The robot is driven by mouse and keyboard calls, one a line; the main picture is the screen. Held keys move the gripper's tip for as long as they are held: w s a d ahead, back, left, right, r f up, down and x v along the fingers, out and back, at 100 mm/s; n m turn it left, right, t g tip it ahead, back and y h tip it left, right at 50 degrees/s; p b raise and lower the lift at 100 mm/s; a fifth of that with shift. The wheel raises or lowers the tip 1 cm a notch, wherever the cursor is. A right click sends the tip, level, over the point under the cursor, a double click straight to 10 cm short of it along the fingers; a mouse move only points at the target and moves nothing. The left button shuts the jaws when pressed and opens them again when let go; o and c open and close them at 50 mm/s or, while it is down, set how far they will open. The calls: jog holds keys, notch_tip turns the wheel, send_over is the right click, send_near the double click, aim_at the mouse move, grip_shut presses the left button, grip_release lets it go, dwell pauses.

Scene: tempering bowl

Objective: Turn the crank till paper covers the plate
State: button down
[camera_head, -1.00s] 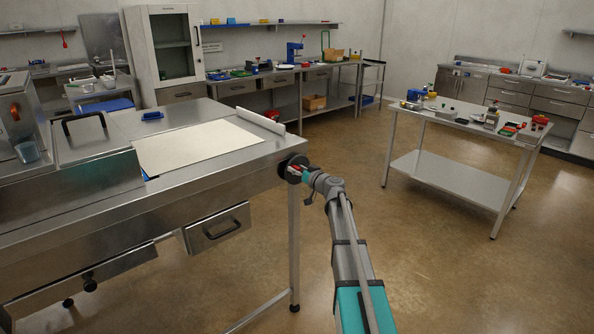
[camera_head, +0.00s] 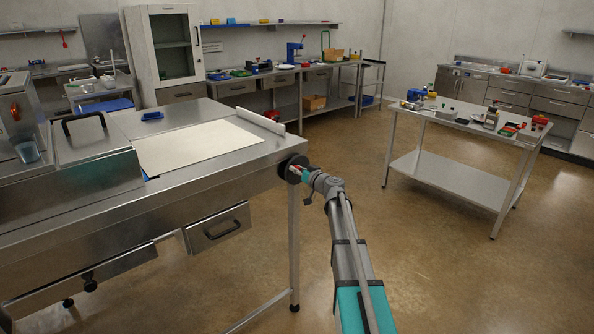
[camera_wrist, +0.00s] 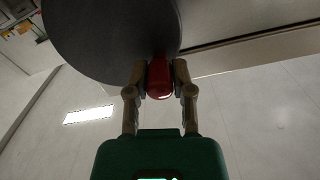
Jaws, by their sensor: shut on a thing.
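A white sheet of paper (camera_head: 198,147) lies flat over the steel plate on the table at the left. A white paper roll (camera_head: 260,121) lies along the sheet's right end. The crank is a dark round disc (camera_head: 291,171) on the table's right end; it fills the upper part of the wrist view (camera_wrist: 105,35). Its red handle (camera_wrist: 159,78) sits between my fingers. My gripper (camera_head: 300,172) is shut on this handle, and the wrist view shows a finger on each side (camera_wrist: 160,85). A thin blue strip shows at the sheet's left edge.
A steel box with a black handle (camera_head: 84,124) stands left of the paper. A blue block (camera_head: 152,116) lies behind it. A drawer (camera_head: 218,228) sticks out below the tabletop. A second table (camera_head: 465,119) stands right, with open floor between.

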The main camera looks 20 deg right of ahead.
aim_at(300, 159)
jog(key=shift+d+r, duration=0.1)
